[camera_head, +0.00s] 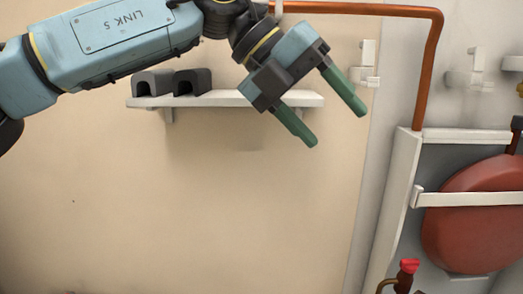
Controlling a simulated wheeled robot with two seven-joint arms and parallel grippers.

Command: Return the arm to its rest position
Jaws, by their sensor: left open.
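My left arm (120,38) comes in from the upper left and reaches across the top of the head view. My left gripper (328,118) is at its end, with two green fingers spread apart and pointing down and to the right. Nothing is between the fingers. The gripper appears in front of the right part of a white wall shelf (220,99); how far it is from the shelf is hard to tell. My right gripper is not in view.
Two dark grey arched blocks (152,83) sit on the shelf's left part. A copper pipe (426,75) runs along the top and down. White clips (364,72) are on the wall. A red tank (475,215) sits behind a white strap. A red-handled valve (408,267) is below.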

